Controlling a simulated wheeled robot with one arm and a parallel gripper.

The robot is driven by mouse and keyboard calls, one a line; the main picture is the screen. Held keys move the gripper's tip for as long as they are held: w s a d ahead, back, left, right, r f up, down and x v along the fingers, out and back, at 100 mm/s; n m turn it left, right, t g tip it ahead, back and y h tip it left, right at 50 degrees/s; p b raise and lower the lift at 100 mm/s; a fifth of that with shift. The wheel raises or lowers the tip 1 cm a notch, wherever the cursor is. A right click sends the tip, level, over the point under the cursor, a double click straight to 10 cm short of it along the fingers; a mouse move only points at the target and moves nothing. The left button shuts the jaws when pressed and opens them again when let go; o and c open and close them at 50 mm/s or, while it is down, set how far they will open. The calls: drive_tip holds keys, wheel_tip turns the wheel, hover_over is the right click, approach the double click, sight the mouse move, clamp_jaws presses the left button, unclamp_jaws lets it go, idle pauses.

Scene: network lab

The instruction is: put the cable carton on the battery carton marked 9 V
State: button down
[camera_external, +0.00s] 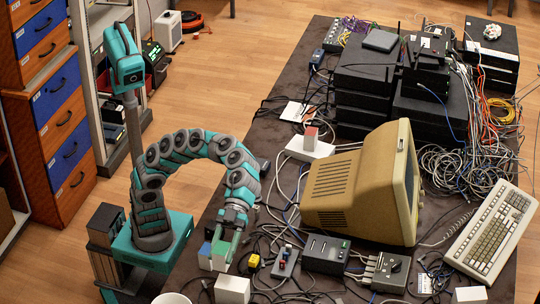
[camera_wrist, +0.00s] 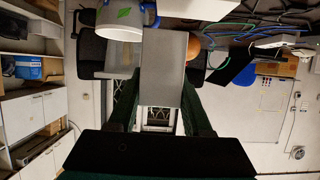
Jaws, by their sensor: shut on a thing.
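In the wrist view the carton (camera_wrist: 164,65) shows as a plain grey face between my dark green fingers (camera_wrist: 160,112). A white carton (camera_external: 232,291) stands just below it in the picture, apart from my fingers. Another white box (camera_external: 470,294) is at the bottom right. I cannot read a 9 V mark on either, so I cannot tell which is the battery carton.
A beige monitor (camera_external: 335,190), a keyboard (camera_external: 490,235) and small dark boxes (camera_external: 325,254) crowd the table, with loose cables between. A white mug (camera_external: 172,298) is at the bottom edge. A white box (camera_external: 310,147) with a small red-and-white block on it stands farther back.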

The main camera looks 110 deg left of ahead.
drive_tip(key=w+d, duration=0.2)
drive_tip(key=w, duration=0.1)
drive_tip(key=shift+w+d+f+p, duration=0.2)
drive_tip(key=shift+d+f+p, duration=0.05)
drive_tip(key=shift+d+p, duration=0.05)
drive_tip(key=shift+f, duration=1.7)
drive_tip(key=shift+f, duration=0.15)
drive_tip(key=shift+c, duration=1.6)
unclamp_jaws()
drive_tip(key=shift+r+p, duration=0.25)
drive_tip(key=shift+p, duration=0.05)
drive_tip(key=b+v, duration=0.1)
drive_tip(key=v, duration=1.1)
